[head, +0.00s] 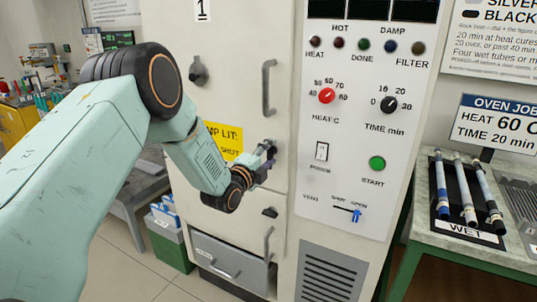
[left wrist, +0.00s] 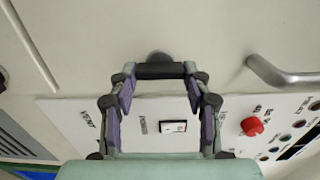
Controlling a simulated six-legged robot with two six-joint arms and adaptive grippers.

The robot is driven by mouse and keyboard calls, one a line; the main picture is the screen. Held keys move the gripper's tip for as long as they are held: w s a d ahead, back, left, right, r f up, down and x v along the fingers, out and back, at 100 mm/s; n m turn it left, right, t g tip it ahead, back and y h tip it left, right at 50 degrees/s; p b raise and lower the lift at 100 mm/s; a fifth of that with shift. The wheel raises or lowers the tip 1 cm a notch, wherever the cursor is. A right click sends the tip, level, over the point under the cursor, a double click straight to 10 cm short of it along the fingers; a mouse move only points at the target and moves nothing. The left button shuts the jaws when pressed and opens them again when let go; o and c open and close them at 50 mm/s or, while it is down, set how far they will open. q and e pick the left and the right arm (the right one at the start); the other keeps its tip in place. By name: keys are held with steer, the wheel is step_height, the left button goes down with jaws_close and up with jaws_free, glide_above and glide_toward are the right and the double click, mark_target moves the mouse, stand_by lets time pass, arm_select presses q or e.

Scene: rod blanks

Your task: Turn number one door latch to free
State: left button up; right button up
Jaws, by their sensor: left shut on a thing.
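The number one door (head: 225,100) is the upper white cabinet door under a "1" label (head: 202,10), and it looks shut. Its black latch (left wrist: 160,71) is a short bar in front of a round grey boss. My left gripper (head: 266,153) is at the right edge of this door, below the grey door handle (head: 268,88). In the left wrist view, the left gripper (left wrist: 160,85) is shut on the latch, with a fingertip at each end of the bar. In the head view the gripper mostly hides the latch, so its angle is unclear. My right gripper is not in view.
A control panel (head: 352,130) with knobs and a green start button stands right of the door. A lower door has its own black latch (head: 270,212) and handle (head: 268,244). A dark knob (head: 197,72) sits on the upper door. Rods lie on a wet tray (head: 478,236) at right.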

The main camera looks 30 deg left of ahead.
arm_select(q)
steer(key=o, duration=1.2)
steer(key=shift+c, duration=0.2)
steer(key=s, duration=1.2)
steer(key=shift+a, duration=0.2)
